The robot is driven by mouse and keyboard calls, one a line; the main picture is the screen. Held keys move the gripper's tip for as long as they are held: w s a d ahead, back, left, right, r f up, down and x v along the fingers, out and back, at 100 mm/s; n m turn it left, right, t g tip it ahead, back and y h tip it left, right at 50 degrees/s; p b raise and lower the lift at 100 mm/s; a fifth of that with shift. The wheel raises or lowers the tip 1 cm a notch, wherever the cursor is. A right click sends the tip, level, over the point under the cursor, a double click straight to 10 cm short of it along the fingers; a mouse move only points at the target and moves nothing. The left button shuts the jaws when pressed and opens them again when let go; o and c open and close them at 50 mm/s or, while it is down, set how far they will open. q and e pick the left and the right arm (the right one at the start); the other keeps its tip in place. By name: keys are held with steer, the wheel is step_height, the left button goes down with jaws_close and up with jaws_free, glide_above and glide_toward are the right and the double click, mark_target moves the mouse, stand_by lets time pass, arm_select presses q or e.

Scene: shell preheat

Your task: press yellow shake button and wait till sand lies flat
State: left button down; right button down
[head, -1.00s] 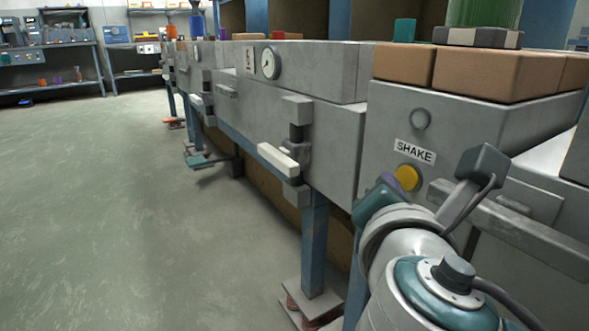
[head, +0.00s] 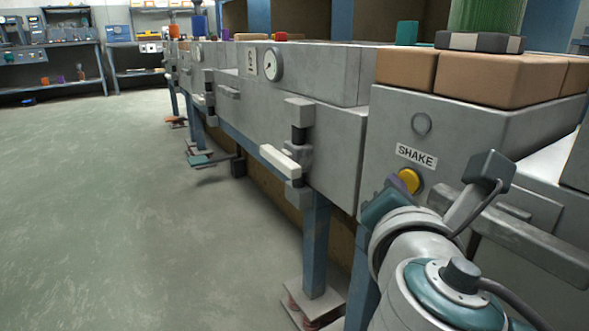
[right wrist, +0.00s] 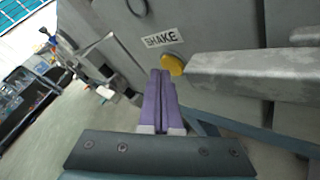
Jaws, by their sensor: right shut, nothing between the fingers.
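The yellow shake button (head: 409,181) sits on the grey machine's front face, below the white SHAKE label (head: 416,155). My right gripper (head: 393,183) is at the button's left side in the head view, and its purple fingers are shut and empty. In the right wrist view, the fingertips (right wrist: 160,72) are just below and left of the button (right wrist: 172,64), partly overlapping its edge. I cannot tell whether they touch it. The sand is not clearly visible in either view. My left gripper is not in view.
A round grey lamp or knob (head: 421,124) sits above the label. A grey bar (head: 510,235) juts out to the right of the button, close to my right arm. A white handle (head: 281,161) stands out on the left. The floor (head: 120,220) at left is clear.

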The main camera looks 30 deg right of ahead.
steer(key=shift+d, duration=0.45)
stand_by(0.7)
steer(key=shift+a, duration=0.1)
steer(key=shift+a+p, duration=0.4)
steer(key=shift+a, duration=0.35)
steer(key=shift+a, duration=0.1)
steer(key=shift+s+a, duration=0.2)
steer(key=shift+a, duration=2.2)
